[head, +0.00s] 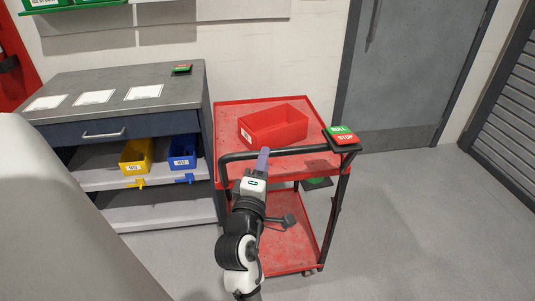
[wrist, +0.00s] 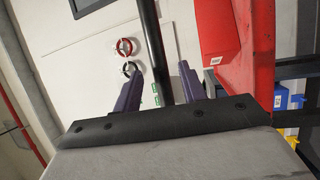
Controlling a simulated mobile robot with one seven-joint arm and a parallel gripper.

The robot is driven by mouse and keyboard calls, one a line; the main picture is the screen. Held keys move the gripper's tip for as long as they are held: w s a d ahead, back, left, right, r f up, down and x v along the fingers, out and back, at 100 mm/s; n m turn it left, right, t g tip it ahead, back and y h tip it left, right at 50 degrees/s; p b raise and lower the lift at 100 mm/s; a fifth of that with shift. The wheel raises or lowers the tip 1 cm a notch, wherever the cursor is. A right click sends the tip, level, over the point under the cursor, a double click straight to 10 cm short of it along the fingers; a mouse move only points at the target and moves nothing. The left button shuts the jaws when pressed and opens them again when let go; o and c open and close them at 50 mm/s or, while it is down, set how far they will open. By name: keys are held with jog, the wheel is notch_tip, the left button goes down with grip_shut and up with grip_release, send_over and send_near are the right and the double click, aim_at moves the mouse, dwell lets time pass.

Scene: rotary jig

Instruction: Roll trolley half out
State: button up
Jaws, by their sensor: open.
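The red two-shelf trolley (head: 235,112) stands beside the grey workbench, close to the back wall. Its black handle bar (head: 310,149) runs across the side facing me. A red bin (head: 272,127) sits on the top shelf. A small green and red ROLL/STOP panel (head: 342,135) is at the handle's right end. My gripper (head: 263,158) is at the left part of the handle. In the wrist view its purple fingers (wrist: 161,72) are open, with the black bar (wrist: 153,45) between them and gaps at both sides. Contact with the bar cannot be told.
The workbench (head: 125,90) is close on the trolley's left, with a yellow bin (head: 136,155) and a blue bin (head: 182,151) on its shelf. A grey door (head: 420,75) is behind to the right. The floor (head: 410,220) right of the trolley is clear.

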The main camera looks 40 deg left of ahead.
jog(key=v, duration=0.8)
jog(key=shift+b, duration=0.35)
